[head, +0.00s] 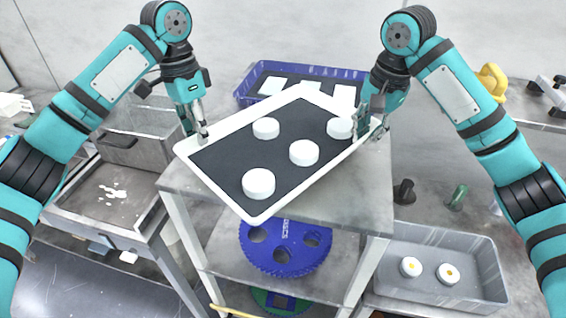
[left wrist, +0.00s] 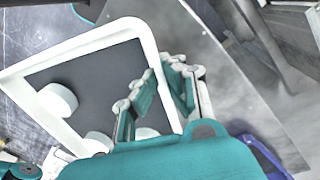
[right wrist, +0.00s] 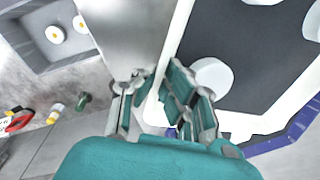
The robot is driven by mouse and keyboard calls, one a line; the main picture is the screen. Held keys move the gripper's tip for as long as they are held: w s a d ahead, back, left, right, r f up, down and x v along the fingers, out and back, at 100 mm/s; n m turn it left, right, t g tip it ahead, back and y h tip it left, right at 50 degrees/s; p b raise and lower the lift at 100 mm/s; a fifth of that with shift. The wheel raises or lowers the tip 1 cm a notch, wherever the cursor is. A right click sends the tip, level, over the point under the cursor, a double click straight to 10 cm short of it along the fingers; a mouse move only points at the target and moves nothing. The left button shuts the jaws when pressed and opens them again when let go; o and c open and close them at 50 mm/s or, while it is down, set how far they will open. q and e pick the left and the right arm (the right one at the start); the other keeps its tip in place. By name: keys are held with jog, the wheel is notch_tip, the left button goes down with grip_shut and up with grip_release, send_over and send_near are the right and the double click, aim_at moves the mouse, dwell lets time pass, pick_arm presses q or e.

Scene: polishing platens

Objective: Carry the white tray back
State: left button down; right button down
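The white tray (head: 222,203) has a dark floor and bears several white round pucks, one of them (head: 259,183) near its front corner. The tray lies turned at an angle above the grey cart top (head: 345,205); I cannot tell if it rests on it. My left gripper (head: 201,133) is shut on the tray's rim near its left corner, a finger on either side, as the left wrist view (left wrist: 166,88) shows. My right gripper (head: 370,128) is shut on the rim near the right corner; the right wrist view (right wrist: 158,92) shows the rim between its fingers.
A blue tray (head: 243,92) with white squares stands behind. A grey metal sink (head: 75,215) is at left. A grey bin (head: 455,290) with two white discs is at lower right. A blue gear-like disc (head: 285,262) lies on the cart's lower shelf. Bare cart top shows at front right.

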pick_arm(q)
jog(key=c, duration=1.8)
grip_release()
pick_arm(e)
jog(key=c, duration=1.8)
grip_release()
pick_arm(q)
jog(key=o, duration=0.3)
jog(key=shift+s+r, duration=0.1)
jog(key=shift+s, duration=0.05)
pick_arm(e)
jog(key=o, duration=0.3)
jog(key=shift+s, duration=0.15)
pick_arm(q)
jog(key=shift+r, duration=0.1)
jog(key=shift+w+r, duration=0.2)
jog(key=shift+r, duration=0.15)
jog(key=r, duration=0.7)
jog(key=a+r, duration=0.1)
jog(key=r, duration=0.3)
jog(key=shift+w, duration=0.4)
pick_arm(e)
jog(key=r, duration=0.8)
jog(key=s+d+r, duration=0.1)
jog(key=r, duration=0.3)
jog(key=shift+d, duration=0.1)
